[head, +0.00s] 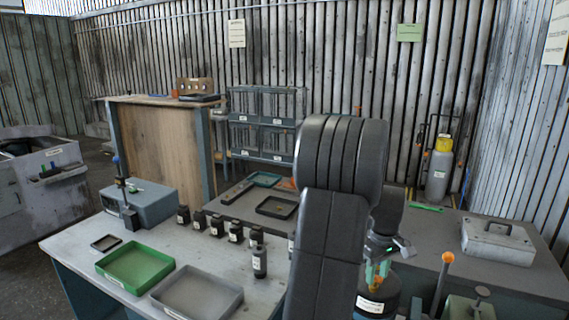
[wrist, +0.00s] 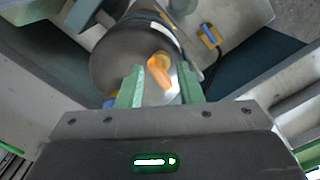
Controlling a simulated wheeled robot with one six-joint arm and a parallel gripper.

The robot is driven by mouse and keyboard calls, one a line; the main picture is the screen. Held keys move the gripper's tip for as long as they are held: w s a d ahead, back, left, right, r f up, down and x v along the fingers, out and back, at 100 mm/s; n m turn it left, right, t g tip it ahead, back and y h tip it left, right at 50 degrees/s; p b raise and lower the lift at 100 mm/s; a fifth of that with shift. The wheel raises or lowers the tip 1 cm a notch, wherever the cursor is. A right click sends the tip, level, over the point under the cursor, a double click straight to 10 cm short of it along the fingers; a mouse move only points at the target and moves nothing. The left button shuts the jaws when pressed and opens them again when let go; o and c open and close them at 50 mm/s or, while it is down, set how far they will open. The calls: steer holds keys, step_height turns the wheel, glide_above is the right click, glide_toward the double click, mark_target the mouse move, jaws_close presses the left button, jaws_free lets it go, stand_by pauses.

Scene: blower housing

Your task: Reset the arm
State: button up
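My arm rises large and dark in the middle of the head view and hides part of the benches behind it. My gripper (head: 377,272) points down above a dark cylinder (head: 368,301) with a white label. In the wrist view my gripper (wrist: 160,88) has its two green fingers spread apart. An orange piece (wrist: 160,72) shows between them, with a visible gap to each finger. The round dark cylinder (wrist: 118,62) lies below the fingers. I cannot tell how far below the fingertips the orange piece is.
A green tray (head: 135,267) and a grey tray (head: 197,294) sit on the left bench with several small dark bottles. A grey case (head: 497,241) lies on the right bench. An orange-knobbed lever (head: 447,259) stands right of my gripper.

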steer(key=m, duration=0.3)
steer(key=shift+m, duration=0.4)
steer(key=m, duration=0.3)
steer(key=shift+a+m, duration=0.1)
steer(key=shift+m, duration=0.3)
steer(key=m, duration=0.4)
steer(key=shift+a+m, duration=0.1)
steer(key=shift+m, duration=1.7)
steer(key=shift+r, duration=0.1)
